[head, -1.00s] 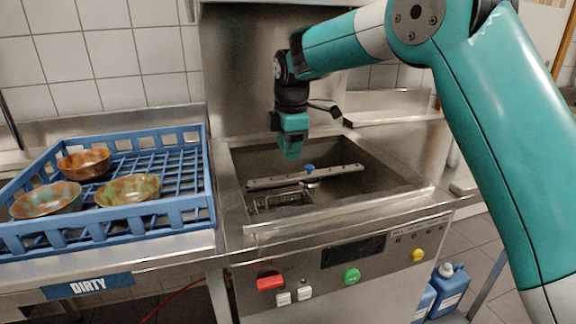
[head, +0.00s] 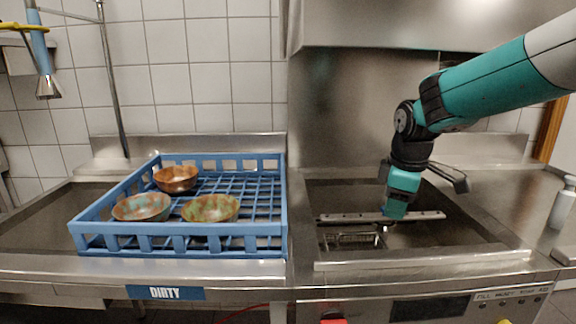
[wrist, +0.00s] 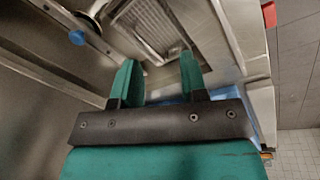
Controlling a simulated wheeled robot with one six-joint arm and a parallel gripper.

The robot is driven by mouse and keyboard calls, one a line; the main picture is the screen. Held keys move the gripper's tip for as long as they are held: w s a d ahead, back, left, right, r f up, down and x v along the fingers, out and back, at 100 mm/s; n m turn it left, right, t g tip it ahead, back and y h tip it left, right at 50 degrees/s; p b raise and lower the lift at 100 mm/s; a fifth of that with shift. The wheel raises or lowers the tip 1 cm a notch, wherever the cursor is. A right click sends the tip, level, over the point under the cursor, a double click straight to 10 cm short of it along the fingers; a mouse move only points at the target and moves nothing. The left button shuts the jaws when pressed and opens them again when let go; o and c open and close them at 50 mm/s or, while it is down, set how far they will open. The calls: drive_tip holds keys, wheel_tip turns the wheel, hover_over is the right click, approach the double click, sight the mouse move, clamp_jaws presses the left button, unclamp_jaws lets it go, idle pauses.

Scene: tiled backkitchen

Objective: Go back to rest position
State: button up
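My gripper (head: 396,207) hangs over the open dishwasher basin (head: 330,194) at the right of the head view, below my bent teal arm. In the wrist view my gripper (wrist: 158,76) shows two teal fingers standing apart with nothing between them. Beyond the fingers are a wire grating (wrist: 158,30) and the metal basin. A grey wash bar (head: 340,217) lies across the basin behind or under the gripper; I cannot tell whether they touch.
A blue rack (head: 100,236) with three brown-green bowls (head: 176,179) stands on the left counter above a DIRTY label (head: 165,292). A spray head (head: 47,88) hangs far left. A steel hood (head: 410,24) is above the basin. A bottle (head: 563,205) stands at the right edge.

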drive_tip(key=s+d+f+m, duration=0.3)
drive_tip(key=s+m, duration=0.3)
drive_tip(key=s, duration=0.4)
drive_tip(key=s+d+f+m, duration=0.3)
drive_tip(key=s+m, duration=0.3)
drive_tip(key=s, duration=0.3)
drive_tip(key=s+a+r+n+g+y+p, duration=0.2)
drive_tip(key=s+a+r+n+y+p, duration=0.2)
drive_tip(key=s+a+r, duration=0.7)
drive_tip(key=a+r+n+p, duration=0.2)
drive_tip(key=a+r, duration=0.1)
drive_tip(key=a, duration=0.1)
drive_tip(key=shift+s+n, duration=0.35)
drive_tip(key=shift+n, duration=0.05)
